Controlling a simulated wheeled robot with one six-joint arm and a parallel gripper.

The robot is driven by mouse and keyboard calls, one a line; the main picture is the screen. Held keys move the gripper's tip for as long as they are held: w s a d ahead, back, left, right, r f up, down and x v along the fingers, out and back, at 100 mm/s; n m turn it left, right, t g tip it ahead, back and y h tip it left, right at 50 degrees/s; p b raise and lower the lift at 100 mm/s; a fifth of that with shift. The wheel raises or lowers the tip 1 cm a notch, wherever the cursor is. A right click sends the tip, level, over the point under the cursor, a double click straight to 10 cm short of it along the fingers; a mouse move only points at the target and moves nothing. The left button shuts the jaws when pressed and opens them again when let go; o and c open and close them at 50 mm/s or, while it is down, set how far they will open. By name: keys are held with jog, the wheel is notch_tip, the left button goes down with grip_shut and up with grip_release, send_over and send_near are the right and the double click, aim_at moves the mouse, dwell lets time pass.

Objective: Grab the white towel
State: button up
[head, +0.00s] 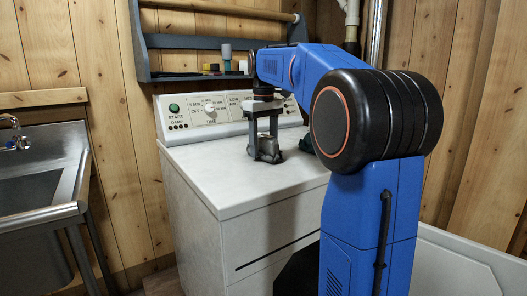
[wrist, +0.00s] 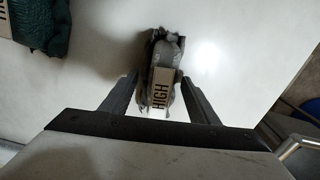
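No thing that I can make out as a white towel shows in either view. A small grey, crumpled-looking object (head: 267,152) stands on the white machine's top (head: 225,182). In the wrist view this grey object (wrist: 163,60) has a pale label reading HIGH. My gripper (head: 263,142) points down over it. In the wrist view my gripper (wrist: 160,82) is open, one finger on each side of the grey object, with gaps showing beside it. A dark green cloth-like thing (wrist: 42,24) lies at the upper left there; in the head view it is mostly hidden behind my arm.
The machine's control panel (head: 205,110) rises at the back of its top. A blue-grey shelf (head: 190,76) with small items hangs above it. A metal sink (head: 40,190) is at the left. The machine top is bare at front left.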

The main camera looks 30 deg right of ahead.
jog(key=c, duration=0.7)
jog(key=shift+r, duration=0.1)
